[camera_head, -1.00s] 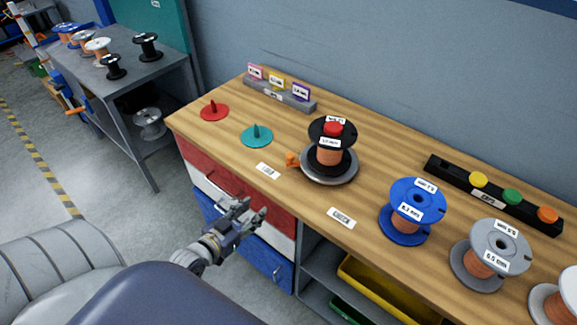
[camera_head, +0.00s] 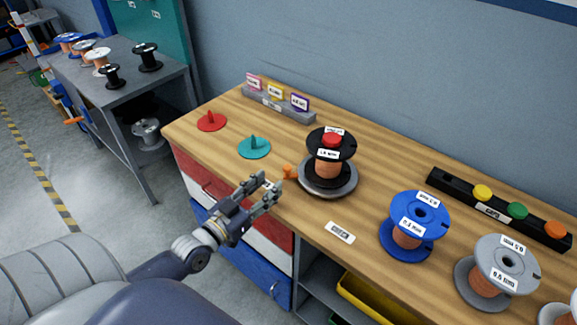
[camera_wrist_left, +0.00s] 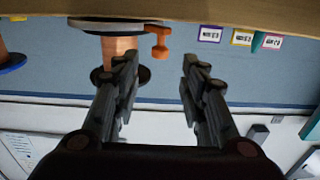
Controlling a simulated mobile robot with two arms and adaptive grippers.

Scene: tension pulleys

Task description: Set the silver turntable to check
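The silver turntable (camera_head: 326,189) sits on the wooden bench and carries a black spool of copper wire (camera_head: 328,168) with a red cap (camera_head: 332,139). Its orange handle (camera_head: 289,171) sticks out at the left, toward the front-left label, which is mostly hidden behind my gripper. Another label, seemingly reading CHECK (camera_head: 340,232), lies in front and to the right. My left gripper (camera_head: 269,186) is open and empty at the bench's front edge, just short of the handle. The left wrist view is upside down and shows the handle (camera_wrist_left: 160,42) beyond the open fingers (camera_wrist_left: 160,85).
A red disc (camera_head: 211,122) and a teal disc (camera_head: 254,148) with upright tabs lie at the left. A blue spool (camera_head: 412,228) and a grey spool (camera_head: 494,275) stand at the right. A black rack of coloured caps (camera_head: 500,209) and a grey card holder (camera_head: 278,106) are at the back.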

